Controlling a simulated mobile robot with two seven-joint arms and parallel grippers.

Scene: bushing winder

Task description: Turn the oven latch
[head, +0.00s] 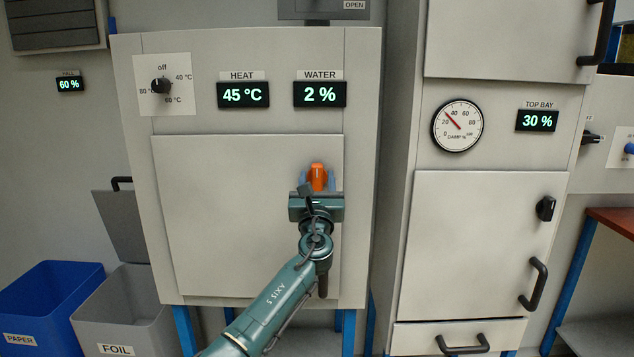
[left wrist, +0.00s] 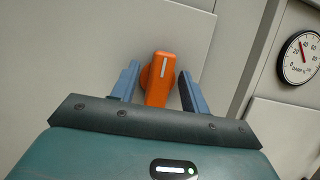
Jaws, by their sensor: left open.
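The oven latch (head: 317,176) is an orange knob with a white line, near the right edge of the oven door (head: 235,200). In the left wrist view the latch (left wrist: 158,80) stands between the two blue-grey fingers of my left gripper (left wrist: 157,84). The white line on it points nearly straight up. In the head view my left gripper (head: 317,182) is in front of the door with a finger on each side of the latch. It is open, with a visible gap between each finger and the latch. My right gripper is not in view.
The oven front carries a dial (head: 161,85), a HEAT display (head: 243,95) reading 45 °C and a WATER display (head: 320,94) reading 2 %. A cabinet (head: 480,240) with a black handle (head: 534,284) stands to the right. Blue PAPER (head: 50,305) and grey FOIL (head: 120,310) bins stand at lower left.

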